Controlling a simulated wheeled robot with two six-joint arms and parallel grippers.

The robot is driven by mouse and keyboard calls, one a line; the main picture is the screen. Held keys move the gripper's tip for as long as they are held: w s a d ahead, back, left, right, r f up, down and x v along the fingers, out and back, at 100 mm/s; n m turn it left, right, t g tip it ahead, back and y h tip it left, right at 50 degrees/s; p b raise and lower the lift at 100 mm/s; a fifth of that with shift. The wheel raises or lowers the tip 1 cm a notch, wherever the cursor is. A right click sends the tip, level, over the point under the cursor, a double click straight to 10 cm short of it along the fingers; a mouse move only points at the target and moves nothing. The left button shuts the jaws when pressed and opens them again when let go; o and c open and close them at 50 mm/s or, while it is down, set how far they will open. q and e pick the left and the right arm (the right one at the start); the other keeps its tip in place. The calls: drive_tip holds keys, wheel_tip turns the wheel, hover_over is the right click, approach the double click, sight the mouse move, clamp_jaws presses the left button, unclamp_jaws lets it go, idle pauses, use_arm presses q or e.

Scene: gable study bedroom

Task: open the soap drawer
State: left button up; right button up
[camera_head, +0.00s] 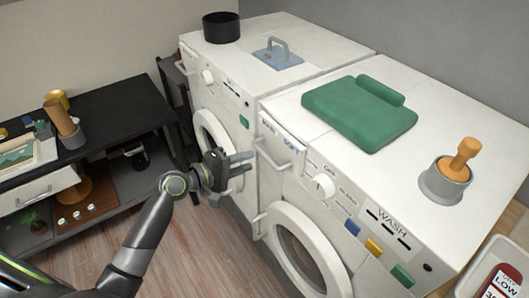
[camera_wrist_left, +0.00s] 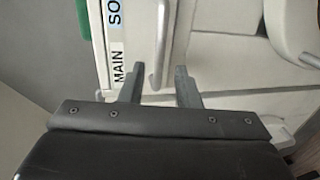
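In the left wrist view the gripper (camera_wrist_left: 158,78) is open, and the handle's end appears between the fingertips. Contact cannot be told. My right gripper is not in view.
The right washer (camera_head: 330,110) carries a folded green cloth (camera_head: 358,110) and a grey pot with a wooden tool (camera_head: 446,181). Its round door (camera_head: 303,250) is below the drawer. A second white machine (camera_head: 235,65) stands beside it. A black shelf desk (camera_head: 100,110) is at left.

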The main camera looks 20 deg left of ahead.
sight(263, 156)
use_arm(q)
drive_tip(key=p+x, duration=0.1)
drive_tip(key=x, duration=0.6)
drive_tip(key=shift+c, duration=0.2)
clamp_jaws()
drive_tip(key=shift+s, duration=0.1)
